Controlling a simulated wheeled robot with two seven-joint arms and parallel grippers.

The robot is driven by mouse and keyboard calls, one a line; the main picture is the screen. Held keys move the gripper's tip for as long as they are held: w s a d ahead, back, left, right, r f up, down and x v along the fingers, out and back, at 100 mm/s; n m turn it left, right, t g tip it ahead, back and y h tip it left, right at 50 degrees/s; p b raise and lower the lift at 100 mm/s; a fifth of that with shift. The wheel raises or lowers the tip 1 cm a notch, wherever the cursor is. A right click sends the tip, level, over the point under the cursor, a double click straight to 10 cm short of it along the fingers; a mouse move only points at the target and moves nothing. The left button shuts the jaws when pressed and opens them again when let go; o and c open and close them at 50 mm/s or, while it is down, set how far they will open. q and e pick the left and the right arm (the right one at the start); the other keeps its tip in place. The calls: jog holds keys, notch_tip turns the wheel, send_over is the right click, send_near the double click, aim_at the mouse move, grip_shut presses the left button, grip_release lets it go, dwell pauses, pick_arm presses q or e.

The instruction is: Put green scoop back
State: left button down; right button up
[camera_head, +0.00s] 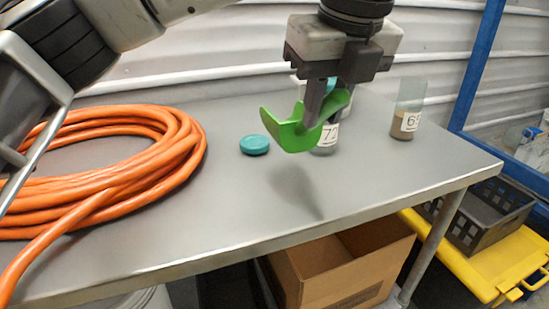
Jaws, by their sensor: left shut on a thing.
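The green scoop (292,134) is held above the grey table by my left gripper (318,112), which points down with its fingers shut on it. The scoop is tilted, and a shadow lies on the table below it. Behind the scoop stands a clear jar (326,141) with a label that seems to read 72; the scoop and gripper hide much of it. My right gripper is not in view.
A coiled orange hose (100,185) covers the table's left side. A teal lid (254,145) lies left of the scoop. Another labelled jar (407,110) with brown contents stands at right. A cardboard box (340,270) is below the table. A dark crate (478,238) sits on a yellow platform (490,268).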

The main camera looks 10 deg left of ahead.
pick_arm(q)
jog(key=w+a+f, duration=0.2)
jog(key=a+f, duration=0.4)
jog(key=f, duration=0.4)
jog(key=shift+w+a, duration=0.2)
jog(key=shift+a, duration=0.05)
jog(key=c, duration=1.3)
grip_release()
jog(key=shift+o, duration=0.2)
jog(key=shift+r, duration=0.1)
jog(key=v, duration=1.2)
